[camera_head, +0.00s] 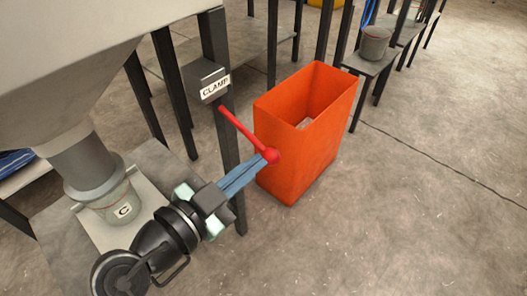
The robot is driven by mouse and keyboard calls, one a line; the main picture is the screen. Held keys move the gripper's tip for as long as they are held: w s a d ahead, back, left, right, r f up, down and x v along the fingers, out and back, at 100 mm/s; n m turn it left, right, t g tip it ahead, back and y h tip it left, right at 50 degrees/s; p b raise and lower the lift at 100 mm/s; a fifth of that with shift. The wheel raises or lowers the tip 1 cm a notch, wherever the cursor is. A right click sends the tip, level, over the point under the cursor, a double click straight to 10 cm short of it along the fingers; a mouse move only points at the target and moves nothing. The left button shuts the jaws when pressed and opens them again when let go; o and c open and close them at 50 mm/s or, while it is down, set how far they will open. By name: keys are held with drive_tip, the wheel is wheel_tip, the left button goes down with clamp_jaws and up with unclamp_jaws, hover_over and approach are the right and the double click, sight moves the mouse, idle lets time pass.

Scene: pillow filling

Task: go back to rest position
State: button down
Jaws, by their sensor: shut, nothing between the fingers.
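My gripper (250,171) is at the end of my black arm, reaching up and right from the lower left. Its blue fingers are shut with nothing between them. The fingertips appear at the red ball end of the clamp lever (241,132); I cannot tell whether they touch it. The lever slants down and right from the grey box labelled CLAMP (206,80) on a dark post.
An orange open bin (300,150) stands on the floor just behind the fingertips. A hopper (75,50) with a spout (88,168) and a container marked C (118,208) is at left. A grey bucket (374,45) sits at upper right. The floor at right is clear.

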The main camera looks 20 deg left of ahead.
drive_tip(key=shift+s, duration=0.15)
idle(0.4)
drive_tip(key=w+d+r+n+t+y, duration=0.2)
drive_tip(key=w+d+r, duration=0.1)
drive_tip(key=r, duration=0.7)
drive_tip(key=w+d+r+n+t+y, duration=0.1)
drive_tip(key=w+d+r+t, duration=0.25)
drive_tip(key=r, duration=0.55)
drive_tip(key=s+d+r+n+t+y, duration=0.1)
drive_tip(key=s+d+r+n+t, duration=0.25)
drive_tip(key=r, duration=0.75)
drive_tip(key=s+d+r+n+t, duration=0.1)
drive_tip(key=s+d+r+t, duration=0.2)
drive_tip(key=s+d+r, duration=0.5)
drive_tip(key=w+a+r+p, duration=0.1)
drive_tip(key=a+r+p, duration=0.1)
drive_tip(key=r+p, duration=1.4)
drive_tip(key=w+a+r+p, duration=0.1)
drive_tip(key=a+r+p, duration=0.1)
drive_tip(key=r+p, duration=1.5)
drive_tip(key=shift+w+r+y, duration=0.35)
drive_tip(key=shift+r+y, duration=0.05)
drive_tip(key=shift+r, duration=0.5)
drive_tip(key=shift+s+f+n, duration=0.1)
drive_tip(key=shift+n, duration=0.15)
